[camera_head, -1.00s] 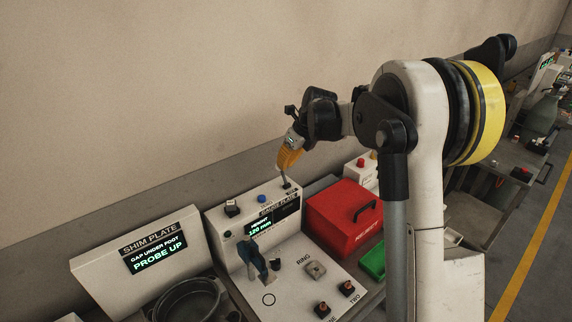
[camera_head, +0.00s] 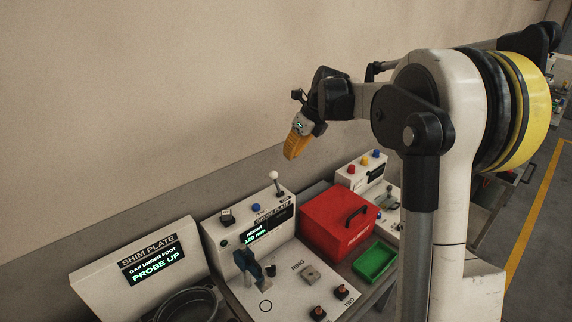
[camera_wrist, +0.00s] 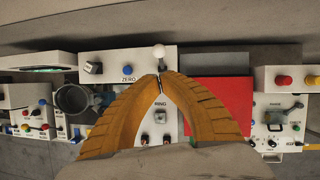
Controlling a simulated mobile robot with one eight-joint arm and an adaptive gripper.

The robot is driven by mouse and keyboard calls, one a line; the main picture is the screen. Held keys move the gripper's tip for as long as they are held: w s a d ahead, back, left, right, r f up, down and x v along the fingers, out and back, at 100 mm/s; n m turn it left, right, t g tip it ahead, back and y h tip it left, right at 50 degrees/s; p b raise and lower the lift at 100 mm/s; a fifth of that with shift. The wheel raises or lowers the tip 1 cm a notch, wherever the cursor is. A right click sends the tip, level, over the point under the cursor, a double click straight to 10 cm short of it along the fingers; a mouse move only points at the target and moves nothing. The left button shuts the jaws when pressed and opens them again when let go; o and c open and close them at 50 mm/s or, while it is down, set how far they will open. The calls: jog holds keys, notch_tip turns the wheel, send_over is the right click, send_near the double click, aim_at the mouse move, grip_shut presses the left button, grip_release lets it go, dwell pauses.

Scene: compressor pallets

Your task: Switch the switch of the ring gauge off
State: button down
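The gauge station is a white box (camera_head: 215,236) with a lit green display (camera_head: 256,231) and a flat plate in front marked RING. A switch lever with a white ball tip (camera_head: 274,176) rises from the right end of the box top, leaning left in the head view. The ball also shows in the wrist view (camera_wrist: 158,51), just beyond my fingertips. My gripper (camera_head: 289,158) has orange fingers that meet at the tips, with nothing between them. It hangs above and slightly right of the ball, apart from it in the head view.
A black knob (camera_head: 227,215) and a blue button (camera_head: 256,208) sit on the same box top. A blue-handled lever (camera_head: 247,262) stands on the plate. A red box (camera_head: 325,222) and green tray (camera_head: 375,262) are to the right. The SHIM PLATE box (camera_head: 100,290) is to the left.

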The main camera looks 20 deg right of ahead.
jog(key=shift+w+v, duration=0.1)
jog(key=shift+v, duration=0.7)
jog(key=shift+w+v, duration=0.15)
jog(key=shift+v, duration=0.6)
jog(key=shift+s+a+r, duration=0.1)
jog(key=shift+a+r, duration=0.05)
jog(key=shift+a, duration=0.05)
jog(key=s+a+f+n+t+h+b, duration=0.1)
jog(key=s+a+f+n+b, duration=0.1)
jog(key=s+a+n+b, duration=0.45)
jog(key=s+a+f+n+h+b, duration=0.1)
jog(key=s+a+f+n, duration=0.15)
jog(key=s+n, duration=0.8)
jog(key=s+a+f+n+t+b, duration=0.1)
jog(key=s+f+n+b, duration=0.1)
jog(key=s+f+n, duration=0.3)
jog(key=s+a+f+n+t+b, duration=0.1)
jog(key=s+a+f+n+b, duration=0.1)
jog(key=s+f+n, duration=0.3)
jog(key=s+n, duration=0.3)
jog(key=s, duration=0.2)
jog(key=shift+a+f+n+h, duration=0.15)
jog(key=shift+f+n+h, duration=0.25)
